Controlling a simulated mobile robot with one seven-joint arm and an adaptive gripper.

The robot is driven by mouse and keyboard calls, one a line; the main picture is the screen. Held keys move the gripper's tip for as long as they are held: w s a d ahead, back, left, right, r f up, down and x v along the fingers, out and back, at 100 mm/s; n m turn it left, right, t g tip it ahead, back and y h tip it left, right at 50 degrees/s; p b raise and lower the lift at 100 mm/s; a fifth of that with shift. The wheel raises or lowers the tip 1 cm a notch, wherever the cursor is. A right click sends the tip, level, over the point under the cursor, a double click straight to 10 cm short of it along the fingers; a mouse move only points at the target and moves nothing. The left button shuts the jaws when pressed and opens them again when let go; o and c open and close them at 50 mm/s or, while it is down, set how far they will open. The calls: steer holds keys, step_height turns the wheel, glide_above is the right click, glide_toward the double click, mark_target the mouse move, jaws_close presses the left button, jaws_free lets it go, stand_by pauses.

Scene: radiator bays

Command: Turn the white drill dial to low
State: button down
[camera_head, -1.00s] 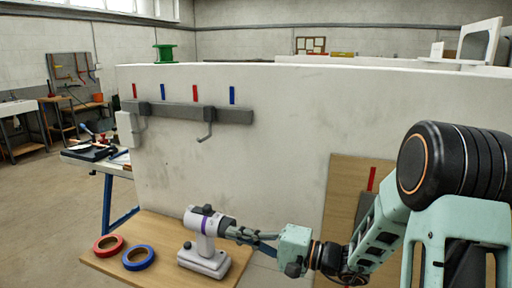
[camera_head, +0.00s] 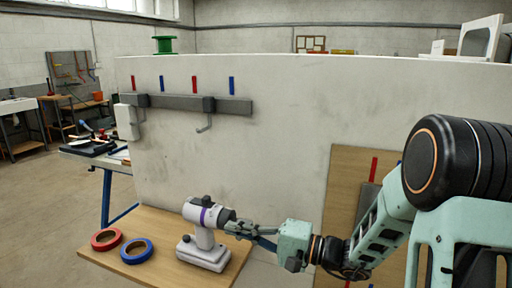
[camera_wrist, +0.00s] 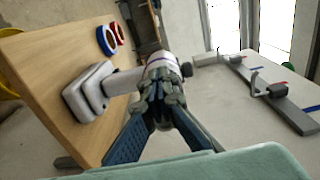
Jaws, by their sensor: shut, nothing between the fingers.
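The white drill (camera_head: 204,238) stands upright on a wooden shelf, with a purple band and a dark chuck end facing right. A dark knob (camera_head: 206,200) shows on top of its body. My gripper (camera_head: 232,228) is at the chuck end, its fingers closed together. In the wrist view the white drill (camera_wrist: 122,82) lies ahead, and my gripper (camera_wrist: 160,98) covers much of its front end. The dark knob (camera_wrist: 187,69) shows at the right of the drill body. I cannot read the dial's setting.
A red tape roll (camera_head: 106,239) and a blue tape roll (camera_head: 136,250) lie on the wooden shelf (camera_head: 165,226) left of the drill. A pale wall panel (camera_head: 260,130) stands behind, with a grey hook rail (camera_head: 180,102).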

steer(key=shift+w+f+b, duration=0.1)
steer(key=shift+f+b, duration=0.65)
steer(key=shift+b, duration=1.2)
steer(key=b+v, duration=0.2)
steer(key=v, duration=0.4)
steer(key=shift+s+f, duration=0.15)
steer(key=shift+s, duration=0.15)
steer(key=shift+a, duration=0.1)
steer(key=w+a+n+b, duration=0.2)
steer(key=a+n+b, duration=0.4)
steer(key=shift+r, duration=0.25)
stand_by(0.9)
